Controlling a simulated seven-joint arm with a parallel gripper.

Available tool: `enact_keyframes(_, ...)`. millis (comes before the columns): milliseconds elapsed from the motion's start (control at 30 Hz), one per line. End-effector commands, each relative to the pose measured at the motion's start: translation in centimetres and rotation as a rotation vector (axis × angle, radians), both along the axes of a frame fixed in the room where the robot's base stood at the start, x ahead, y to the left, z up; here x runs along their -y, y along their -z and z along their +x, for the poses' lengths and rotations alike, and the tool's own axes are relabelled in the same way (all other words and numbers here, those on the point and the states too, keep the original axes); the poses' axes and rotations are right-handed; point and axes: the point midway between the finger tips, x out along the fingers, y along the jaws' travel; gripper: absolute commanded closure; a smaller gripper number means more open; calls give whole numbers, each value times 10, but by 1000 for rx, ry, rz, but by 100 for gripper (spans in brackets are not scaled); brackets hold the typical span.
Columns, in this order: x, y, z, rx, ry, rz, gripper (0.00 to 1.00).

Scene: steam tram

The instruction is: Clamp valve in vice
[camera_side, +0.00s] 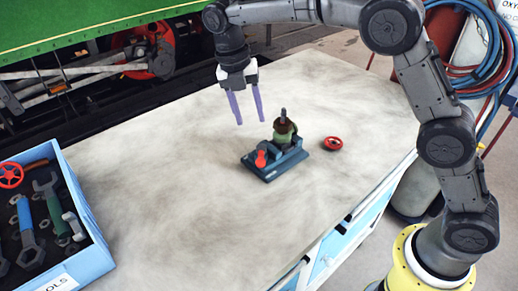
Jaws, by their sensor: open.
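The vice (262,169) is a dark blue-grey block on a flat base, standing on the worktop, with a red part (261,158) at its front. The valve (284,134) has a green body, a brown upper part and a dark stem on top. It stands upright at the vice; whether the jaws grip it cannot be told. A small red handwheel (332,143) lies on the worktop to the right of the vice. My gripper (249,122) points down with two purple fingers apart and empty. It is above and to the left of the vice, touching nothing.
A light blue tool tray (85,215) at the left holds wrenches, nuts and another red handwheel (11,174). The pale worktop (180,200) is otherwise clear. A green tram (70,25) with wheels and rods stands behind; hoses (470,75) and a cylinder are at the right.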

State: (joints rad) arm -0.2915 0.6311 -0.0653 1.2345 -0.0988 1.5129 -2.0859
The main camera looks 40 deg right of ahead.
Motion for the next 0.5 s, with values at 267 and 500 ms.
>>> enact_keyframes(267,9,54,-8,-3,2,-1,49)
enact_keyframes(500,15,94,-14,-2,3,-1,49)
